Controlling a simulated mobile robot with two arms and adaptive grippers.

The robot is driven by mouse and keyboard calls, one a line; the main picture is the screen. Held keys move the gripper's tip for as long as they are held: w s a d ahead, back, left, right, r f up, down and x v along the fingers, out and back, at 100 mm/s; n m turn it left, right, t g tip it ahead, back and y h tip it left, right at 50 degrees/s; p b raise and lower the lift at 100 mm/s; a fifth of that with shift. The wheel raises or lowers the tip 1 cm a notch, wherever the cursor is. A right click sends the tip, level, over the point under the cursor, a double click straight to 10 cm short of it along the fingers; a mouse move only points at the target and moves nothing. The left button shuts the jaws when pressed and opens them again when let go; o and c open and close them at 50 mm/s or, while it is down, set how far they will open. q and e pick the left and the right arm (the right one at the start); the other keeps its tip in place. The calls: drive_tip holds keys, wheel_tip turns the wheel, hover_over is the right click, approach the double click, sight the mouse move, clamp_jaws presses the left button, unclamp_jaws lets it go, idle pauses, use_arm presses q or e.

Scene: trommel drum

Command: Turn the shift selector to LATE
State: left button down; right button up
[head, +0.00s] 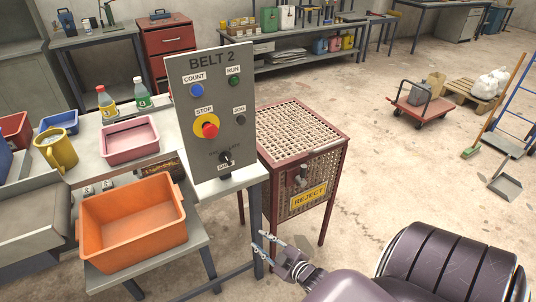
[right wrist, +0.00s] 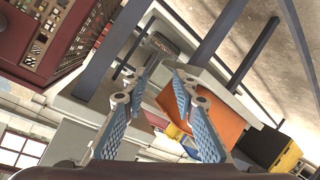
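The shift selector (head: 226,158) is a small dark knob low on the grey BELT 2 panel (head: 206,75) in the head view. Its surrounding lettering and pointer direction are too small to read surely. My right gripper (head: 263,245) is below and right of the panel, in front of the REJECT cage, well apart from the selector. In the right wrist view its two blue-padded fingers (right wrist: 158,82) stand apart with nothing held between them. I cannot make out the selector in the right wrist view. My left gripper is not in view.
The panel also carries a red STOP button (head: 210,130), a blue COUNT button (head: 196,90) and a green RUN button (head: 234,81). An orange bin (head: 132,225) stands left below the panel. The red REJECT cage (head: 322,165) stands to its right. Open floor lies further right.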

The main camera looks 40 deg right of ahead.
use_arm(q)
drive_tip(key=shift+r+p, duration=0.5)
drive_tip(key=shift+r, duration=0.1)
use_arm(e)
drive_tip(key=s+a+f+m+g, duration=0.1)
drive_tip(key=s+f+g, duration=0.1)
drive_tip(key=s+f, duration=0.2)
wheel_tip(320, 180, down, 3)
drive_tip(key=shift+s+a+f, duration=0.1)
drive_tip(key=shift+s+a, duration=0.2)
drive_tip(key=shift+a, duration=0.05)
